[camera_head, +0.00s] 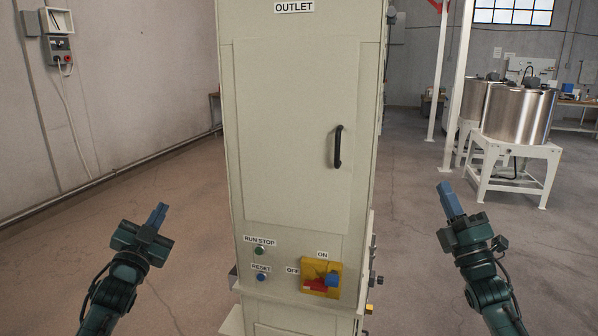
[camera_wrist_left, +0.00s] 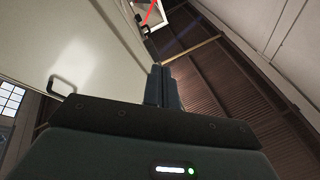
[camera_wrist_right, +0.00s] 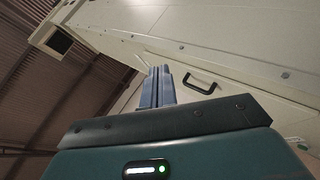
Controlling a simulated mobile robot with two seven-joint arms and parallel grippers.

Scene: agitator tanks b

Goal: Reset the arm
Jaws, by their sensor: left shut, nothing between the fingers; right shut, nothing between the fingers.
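My left gripper (camera_head: 157,215) is at the lower left of the head view, raised with its fingers pointing up, to the left of the cabinet. Its fingers are together and empty; they also show in the left wrist view (camera_wrist_left: 162,85). My right gripper (camera_head: 450,198) is at the lower right, to the right of the cabinet, also pointing up. Its fingers are together and empty, as in the right wrist view (camera_wrist_right: 158,86). Both grippers are apart from the cabinet (camera_head: 290,130) and touch nothing.
Steel tanks on white stands (camera_head: 515,150) are at the right. A wall socket box (camera_head: 60,48) is at the left. Floor beside the cabinet is clear.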

